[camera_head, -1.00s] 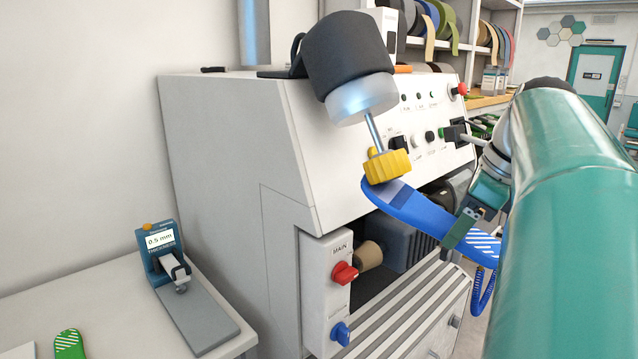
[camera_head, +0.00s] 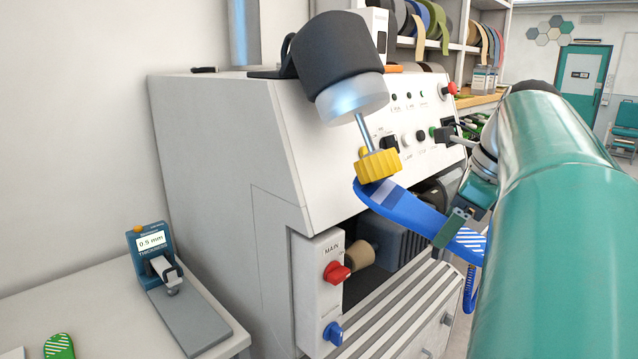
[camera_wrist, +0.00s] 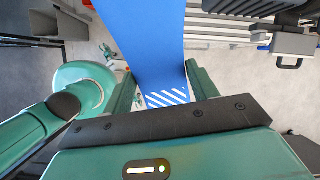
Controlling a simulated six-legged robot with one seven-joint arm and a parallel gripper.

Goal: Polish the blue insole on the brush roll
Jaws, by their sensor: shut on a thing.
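The blue insole (camera_head: 408,212) is held out in front of the grinding machine (camera_head: 225,150), its far end up at the left. White stripes mark its near end. My gripper (camera_head: 458,225) is shut on the insole close to the striped end. In the wrist view the insole (camera_wrist: 146,45) runs away between the two green fingers (camera_wrist: 160,88). A yellow ribbed knob (camera_head: 379,166) on a rod overlaps the insole's far end in the head view; I cannot tell whether they touch. A tan roll (camera_head: 361,256) sits in the machine's opening, below and apart from the insole. I cannot identify the brush roll surely.
A red knob (camera_head: 337,272) and a blue knob (camera_head: 333,333) are on the machine's front panel. A thickness gauge (camera_head: 152,255) reading 0.5 mm and a green insole (camera_head: 60,346) are on the side table (camera_head: 95,305). Rolls of strip material hang on a shelf behind.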

